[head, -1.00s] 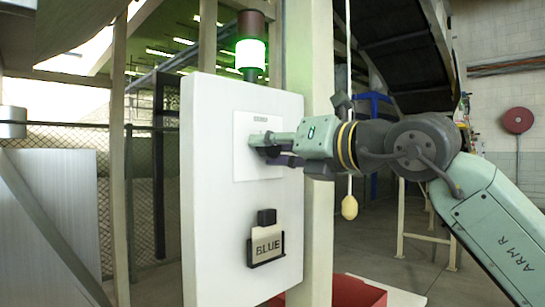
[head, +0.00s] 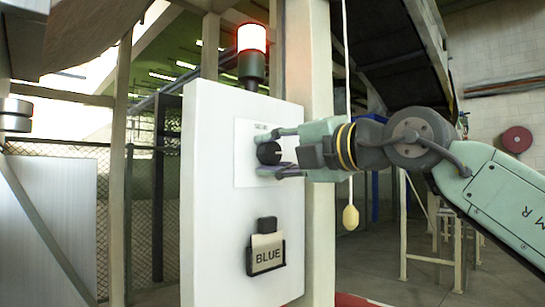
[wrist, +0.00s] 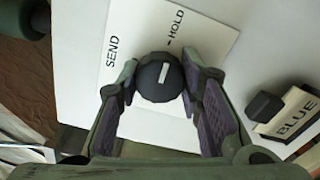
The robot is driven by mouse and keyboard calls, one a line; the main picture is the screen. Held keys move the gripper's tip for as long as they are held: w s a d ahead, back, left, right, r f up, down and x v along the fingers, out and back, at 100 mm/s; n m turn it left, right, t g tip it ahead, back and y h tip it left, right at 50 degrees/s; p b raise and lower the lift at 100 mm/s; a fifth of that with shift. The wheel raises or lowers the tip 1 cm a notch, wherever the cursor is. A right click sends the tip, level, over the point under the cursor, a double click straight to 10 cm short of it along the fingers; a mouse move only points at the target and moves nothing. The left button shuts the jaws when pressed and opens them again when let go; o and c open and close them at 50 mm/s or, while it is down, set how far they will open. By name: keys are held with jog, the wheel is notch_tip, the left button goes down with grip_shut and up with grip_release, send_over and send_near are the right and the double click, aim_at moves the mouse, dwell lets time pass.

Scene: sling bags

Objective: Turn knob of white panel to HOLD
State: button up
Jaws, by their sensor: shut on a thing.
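The white panel (head: 215,200) stands upright with a black round knob (head: 269,153) on a paler plate (head: 245,180). In the wrist view the knob (wrist: 160,78) sits between my fingertips, which touch its sides. Its white mark (wrist: 164,73) points at the short tick by the word HOLD (wrist: 176,25), away from SEND (wrist: 112,50). My gripper (head: 283,153) is shut on the knob; it also shows in the wrist view (wrist: 158,85). The lettering on the plate is too small to read in the head view.
A signal lamp (head: 251,50) on top of the panel glows red. A holder with a BLUE card (head: 267,252) and a dark block is lower on the panel. A cord with a yellowish pull (head: 350,217) hangs beside the post (head: 318,250), close behind my wrist.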

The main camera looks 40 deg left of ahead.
jog(key=shift+m, duration=0.5)
jog(key=o, duration=1.2)
jog(key=d, duration=0.8)
jog(key=s+d, duration=0.1)
jog(key=d, duration=0.3)
